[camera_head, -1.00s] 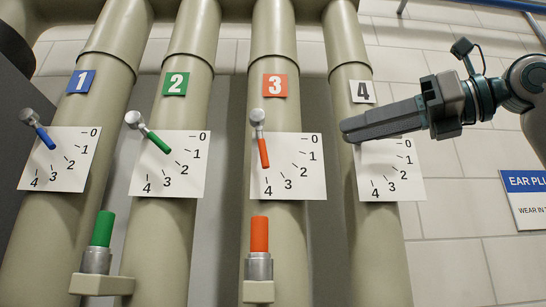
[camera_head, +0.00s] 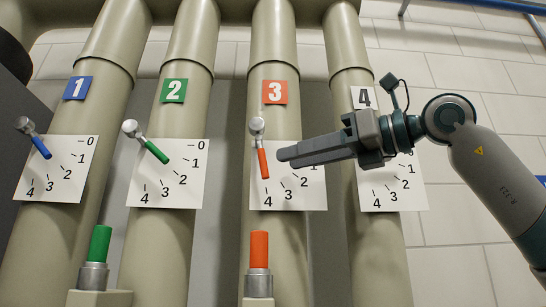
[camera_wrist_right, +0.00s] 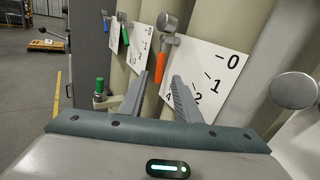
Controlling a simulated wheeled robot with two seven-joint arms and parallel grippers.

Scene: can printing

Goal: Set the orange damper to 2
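The orange damper lever (camera_head: 263,163) hangs from a metal pivot on pipe 3, in front of its white dial plate (camera_head: 300,196). It points down, close to the 4 mark. My right gripper (camera_head: 283,155) comes in from the right, its fingertips just right of the lever in the head view. In the right wrist view, the two fingers (camera_wrist_right: 160,80) are apart with nothing between their pads. The orange lever (camera_wrist_right: 161,67) shows ahead, in line with the gap. Whether a finger touches it I cannot tell. My left gripper is out of view.
A blue lever (camera_head: 41,147) and a green lever (camera_head: 155,151) sit on pipes 1 and 2 with similar dials. Dial 4 (camera_head: 385,196) is partly behind my right arm. Orange (camera_head: 259,250) and green (camera_head: 99,244) capped fittings stand below.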

